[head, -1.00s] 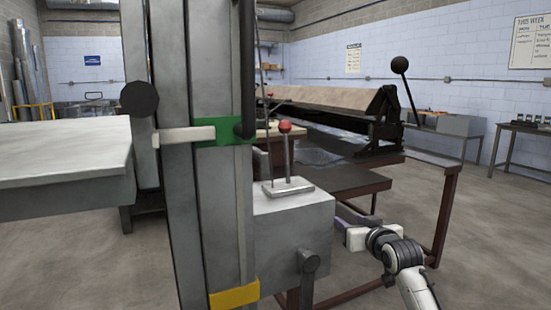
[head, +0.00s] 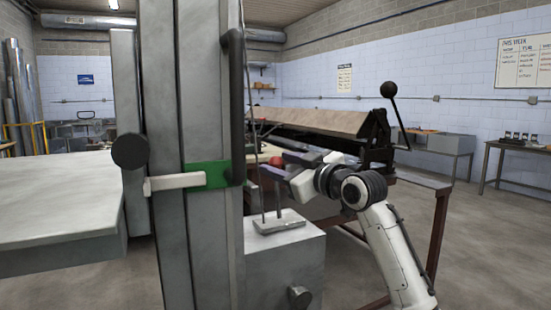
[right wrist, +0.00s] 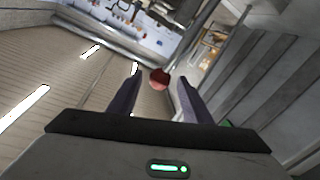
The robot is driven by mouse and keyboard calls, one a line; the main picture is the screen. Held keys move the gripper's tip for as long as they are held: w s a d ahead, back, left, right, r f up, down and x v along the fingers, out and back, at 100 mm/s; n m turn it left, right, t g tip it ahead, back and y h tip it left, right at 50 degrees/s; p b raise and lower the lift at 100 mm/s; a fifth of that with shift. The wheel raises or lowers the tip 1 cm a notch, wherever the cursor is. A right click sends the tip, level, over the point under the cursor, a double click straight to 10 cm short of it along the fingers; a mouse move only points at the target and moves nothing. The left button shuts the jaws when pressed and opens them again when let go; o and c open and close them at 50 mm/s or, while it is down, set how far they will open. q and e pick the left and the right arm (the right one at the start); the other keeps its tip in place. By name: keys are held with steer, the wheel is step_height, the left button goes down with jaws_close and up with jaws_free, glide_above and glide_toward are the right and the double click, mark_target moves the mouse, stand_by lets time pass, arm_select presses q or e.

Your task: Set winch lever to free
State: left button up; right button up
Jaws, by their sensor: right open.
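The winch lever is a thin grey rod with a red ball knob (head: 276,161). It rises from a small plate (head: 280,222) on the grey winch box (head: 283,265). My right gripper (head: 272,163) is open at the knob, its dark fingers coming from the right. In the right wrist view the red knob (right wrist: 159,79) shows between the two open fingertips, with gaps on both sides. I cannot tell how deep it sits between them. Part of the rod is hidden by the fingers. My left gripper is not in view.
A tall grey post (head: 195,90) with a green band (head: 208,174) and a pale lever arm stands left of the winch box. A grey platform (head: 55,205) juts out at the left. Behind is a bench with a long tan sheet (head: 310,119) and a black-knobbed lever (head: 389,90).

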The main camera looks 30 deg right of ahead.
steer(key=shift+w+a, duration=0.15)
steer(key=shift+w, duration=1.1)
